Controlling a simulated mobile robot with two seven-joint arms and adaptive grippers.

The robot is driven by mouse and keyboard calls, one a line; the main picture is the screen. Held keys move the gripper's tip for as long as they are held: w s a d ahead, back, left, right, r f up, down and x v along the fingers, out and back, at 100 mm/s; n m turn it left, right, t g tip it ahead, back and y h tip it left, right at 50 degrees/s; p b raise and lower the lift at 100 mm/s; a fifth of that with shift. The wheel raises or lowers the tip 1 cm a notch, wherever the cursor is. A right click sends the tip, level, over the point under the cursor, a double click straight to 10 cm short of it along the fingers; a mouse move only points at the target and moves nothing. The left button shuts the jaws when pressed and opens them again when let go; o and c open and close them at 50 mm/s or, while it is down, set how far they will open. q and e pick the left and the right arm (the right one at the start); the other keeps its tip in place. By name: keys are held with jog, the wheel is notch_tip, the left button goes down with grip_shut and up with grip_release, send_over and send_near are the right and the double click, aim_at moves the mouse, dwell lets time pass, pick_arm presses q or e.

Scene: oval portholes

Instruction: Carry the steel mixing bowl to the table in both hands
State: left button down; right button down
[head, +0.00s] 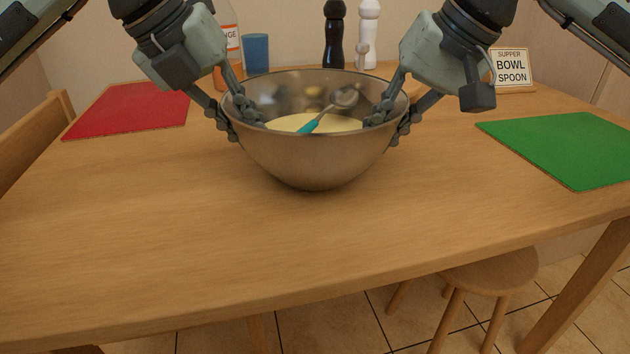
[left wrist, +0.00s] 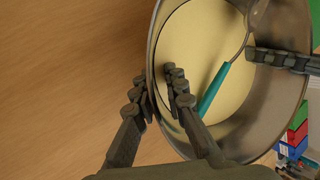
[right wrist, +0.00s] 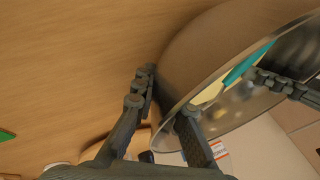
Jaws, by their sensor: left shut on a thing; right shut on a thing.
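The steel mixing bowl (head: 312,165) is upright at the middle of the wooden table (head: 200,240); I cannot tell whether its base touches the top. It holds a pale yellow mixture (head: 345,124) and a spoon with a teal handle (head: 309,126) leaning inside. My left gripper (head: 240,118) is shut on the left rim, one finger inside and one outside; the left wrist view (left wrist: 160,93) shows this too. My right gripper (head: 388,122) is shut on the right rim in the same way, also seen in the right wrist view (right wrist: 165,100). The bowl's underside is hidden.
A red mat (head: 130,110) lies left and a green mat (head: 570,148) right. Behind the bowl stand a blue cup (head: 255,53), an orange-labelled bottle (head: 229,45), a black mill (head: 334,35), a white mill (head: 368,35) and a sign (head: 511,68). The front tabletop is clear. A stool (head: 495,272) stands below.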

pick_arm(q)
jog(key=c, duration=1.6)
grip_release()
jog(key=shift+f, duration=0.15)
pick_arm(e)
jog(key=c, duration=1.6)
grip_release()
jog(key=shift+f, duration=0.2)
pick_arm(q)
jog(key=shift+o, duration=0.2)
pick_arm(e)
jog(key=shift+o, duration=0.2)
jog(key=shift+r, duration=0.1)
pick_arm(q)
jog(key=v, duration=1.2)
pick_arm(e)
jog(key=v, duration=1.2)
pick_arm(q)
jog(key=shift+s, duration=0.1)
pick_arm(e)
jog(key=shift+s, duration=0.1)
